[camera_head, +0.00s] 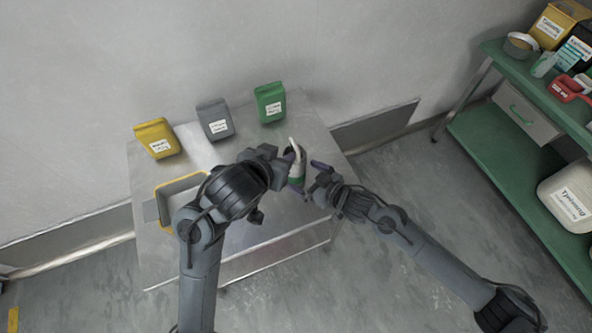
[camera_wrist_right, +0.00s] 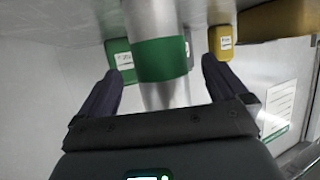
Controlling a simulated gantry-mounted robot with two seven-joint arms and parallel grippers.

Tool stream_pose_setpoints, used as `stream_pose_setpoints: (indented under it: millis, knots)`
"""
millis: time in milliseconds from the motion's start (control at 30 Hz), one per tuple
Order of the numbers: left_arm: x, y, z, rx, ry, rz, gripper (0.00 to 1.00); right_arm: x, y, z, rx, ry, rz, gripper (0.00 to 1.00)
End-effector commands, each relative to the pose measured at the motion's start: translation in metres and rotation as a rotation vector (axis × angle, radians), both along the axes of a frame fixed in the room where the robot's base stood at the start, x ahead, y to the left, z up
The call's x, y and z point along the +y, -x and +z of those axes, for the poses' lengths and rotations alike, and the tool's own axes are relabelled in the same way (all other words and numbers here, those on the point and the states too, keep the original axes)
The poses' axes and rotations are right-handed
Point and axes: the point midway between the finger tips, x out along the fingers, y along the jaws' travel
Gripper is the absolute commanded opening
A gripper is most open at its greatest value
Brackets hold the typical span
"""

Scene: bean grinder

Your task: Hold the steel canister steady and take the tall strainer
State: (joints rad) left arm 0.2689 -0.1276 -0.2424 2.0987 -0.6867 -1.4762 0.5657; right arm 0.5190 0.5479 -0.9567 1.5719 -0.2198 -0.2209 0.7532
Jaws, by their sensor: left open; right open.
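A steel canister with a green band (camera_head: 297,180) stands near the table's right side, partly hidden by my grippers. In the right wrist view, its green band (camera_wrist_right: 160,59) shows between my right fingers. My right gripper (camera_head: 306,177) is open, its two dark fingers on either side of the canister, with gaps visible between them and it. My left gripper (camera_head: 284,157) is open beside the canister's pale upper part, on the left. I cannot tell whether it touches. I cannot make out the tall strainer as a separate thing.
Yellow (camera_head: 157,139), grey (camera_head: 216,121) and green (camera_head: 270,103) bags stand along the back of the steel table (camera_head: 255,255). A yellow-rimmed tray (camera_head: 163,201) sits at the left, partly behind my left arm. A green shelf unit (camera_head: 500,170) stands at the right.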

Motion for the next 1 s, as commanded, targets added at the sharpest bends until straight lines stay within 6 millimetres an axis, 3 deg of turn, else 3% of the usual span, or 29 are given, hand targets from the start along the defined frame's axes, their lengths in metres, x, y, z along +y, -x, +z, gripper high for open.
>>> stream_pose_setpoints:
  millis: [300, 800, 1000]
  knots:
    - [0.0, 0.0, 0.0, 0.0, 0.0, 0.0, 0.43, 0.027, -0.026, -0.015, 0.0, -0.001, 0.0, 1.0]
    - [0.0, 0.0, 0.0, 0.0, 0.0, 0.0, 0.43, 0.033, -0.033, -0.02, 0.0, 0.0, 0.0, 1.0]
    - [0.0, 0.0, 0.0, 0.0, 0.0, 0.0, 0.43, 0.033, -0.033, -0.02, 0.0, 0.0, 0.0, 0.69]
